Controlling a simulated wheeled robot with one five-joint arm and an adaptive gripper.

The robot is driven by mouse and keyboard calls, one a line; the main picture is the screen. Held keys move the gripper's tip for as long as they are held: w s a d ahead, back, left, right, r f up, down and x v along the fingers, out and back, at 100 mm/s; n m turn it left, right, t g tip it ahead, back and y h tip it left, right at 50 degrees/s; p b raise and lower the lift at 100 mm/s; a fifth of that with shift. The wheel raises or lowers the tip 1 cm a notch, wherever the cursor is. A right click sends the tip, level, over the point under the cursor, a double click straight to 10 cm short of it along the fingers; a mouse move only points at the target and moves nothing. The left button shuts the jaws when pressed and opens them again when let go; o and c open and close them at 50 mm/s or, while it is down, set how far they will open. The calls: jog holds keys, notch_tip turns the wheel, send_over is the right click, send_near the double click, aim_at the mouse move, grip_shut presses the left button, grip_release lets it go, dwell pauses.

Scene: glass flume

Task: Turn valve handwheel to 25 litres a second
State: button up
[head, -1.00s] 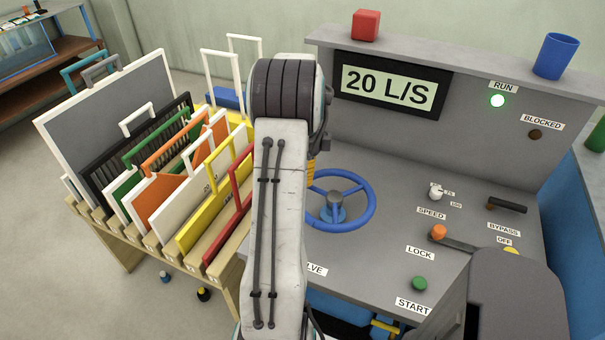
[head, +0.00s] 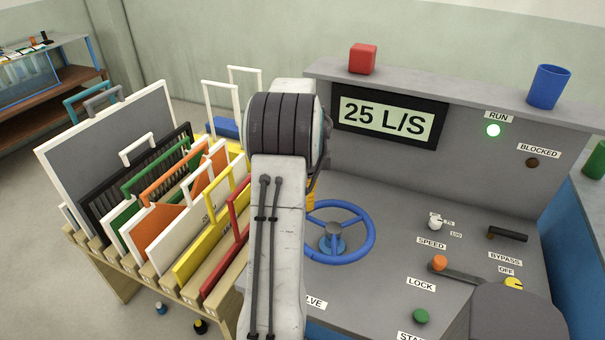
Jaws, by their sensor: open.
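The blue valve handwheel (head: 371,238) lies on the grey console top, and its left side is hidden behind my arm. The display (head: 387,116) on the console's back panel reads 25 L/S. The VALVE label (head: 314,303) is partly covered by my arm. My arm stands upright in front of the wheel's left edge. My gripper's fingers are hidden behind the arm, so I cannot see whether they touch the wheel.
A red cube (head: 363,59) and a blue cup (head: 548,87) stand on the top ledge. An orange-knobbed lever (head: 440,263) lies right of the wheel. A rack of coloured panels (head: 160,210) stands left.

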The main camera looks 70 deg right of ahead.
notch_tip(320, 180, up, 8)
jog(key=shift+r, duration=0.2)
dwell(0.5)
dwell(0.3)
jog(key=shift+w+a+r, duration=0.1)
jog(key=shift+w+a, duration=0.1)
jog(key=shift+w, duration=0.05)
jog(key=w+a+r+n+t, duration=0.1)
jog(key=w+a+n, duration=0.3)
jog(key=a+n, duration=0.3)
jog(key=w+a+r+n+h, duration=0.1)
jog(key=w+a+r+n, duration=0.15)
jog(key=a+n, duration=0.5)
jog(key=w+a+r+n+t, duration=0.1)
jog(key=w+a+n, duration=0.3)
jog(key=a, duration=0.5)
jog(key=s+a+f+n+t, duration=0.1)
jog(key=s+a+f+n, duration=0.1)
jog(key=a+n, duration=0.7)
jog(key=s+a+f+n+t+y, duration=0.1)
jog(key=s+a+f+n, duration=0.1)
jog(key=s+a+n, duration=0.3)
jog(key=a+n, duration=0.4)
jog(key=n, duration=0.2)
jog(key=shift+s+a+f, duration=0.25)
jog(key=shift+s+f, duration=0.05)
jog(key=shift+f, duration=0.05)
